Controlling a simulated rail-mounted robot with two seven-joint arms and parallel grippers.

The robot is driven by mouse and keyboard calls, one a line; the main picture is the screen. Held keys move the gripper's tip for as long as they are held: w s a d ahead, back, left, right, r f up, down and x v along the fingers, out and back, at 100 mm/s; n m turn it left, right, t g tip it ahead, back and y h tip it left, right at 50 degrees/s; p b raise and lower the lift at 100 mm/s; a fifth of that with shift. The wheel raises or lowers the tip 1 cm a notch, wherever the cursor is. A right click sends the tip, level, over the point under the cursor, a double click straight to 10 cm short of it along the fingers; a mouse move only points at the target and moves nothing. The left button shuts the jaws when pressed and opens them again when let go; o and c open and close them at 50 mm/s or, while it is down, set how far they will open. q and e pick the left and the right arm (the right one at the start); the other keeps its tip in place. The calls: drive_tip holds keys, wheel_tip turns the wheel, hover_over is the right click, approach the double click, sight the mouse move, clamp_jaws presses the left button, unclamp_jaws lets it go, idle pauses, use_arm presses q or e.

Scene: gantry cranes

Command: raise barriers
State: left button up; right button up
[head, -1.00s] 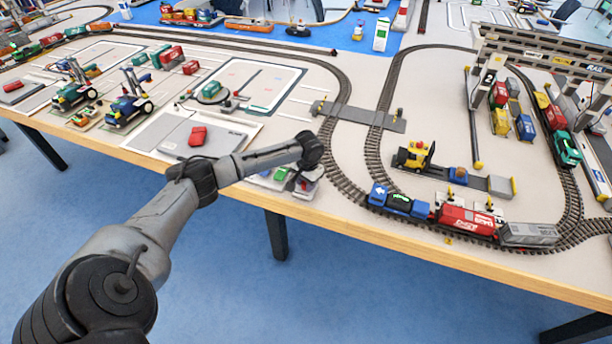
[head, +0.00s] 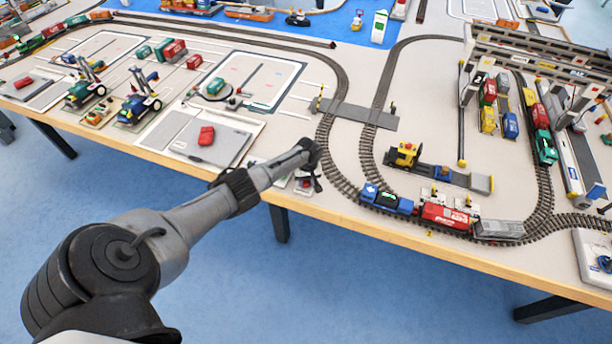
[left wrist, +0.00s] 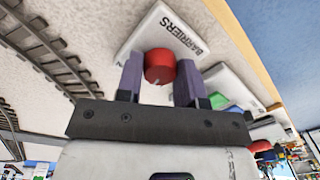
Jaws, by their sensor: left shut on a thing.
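A white panel marked BARRIERS (left wrist: 183,38) shows in the left wrist view, with a round red knob (left wrist: 160,66) on it. My left gripper (left wrist: 158,78) has its two purple fingers on either side of the knob, shut on it. In the head view my left gripper (head: 314,180) points down at the table's front edge, and the arm hides most of the panel there. The grey level crossing (head: 352,114) lies across the tracks beyond, with small posts at its ends. I cannot make out the barrier arms' angle. My right gripper is not in view.
A red and blue train (head: 445,214) stands on the curved track right of my gripper. A yellow loader (head: 405,155) stands inside the loop. Gantry cranes (head: 535,55) are at the right.

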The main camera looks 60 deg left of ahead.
use_arm(q)
drive_tip(key=n+p, duration=0.1)
drive_tip(key=n, duration=0.3)
drive_tip(key=shift+n+p, duration=0.4)
drive_tip(key=shift+n, duration=1)
drive_tip(key=shift+a, duration=0.1)
drive_tip(key=o, duration=0.9)
drive_tip(key=shift+r, duration=0.15)
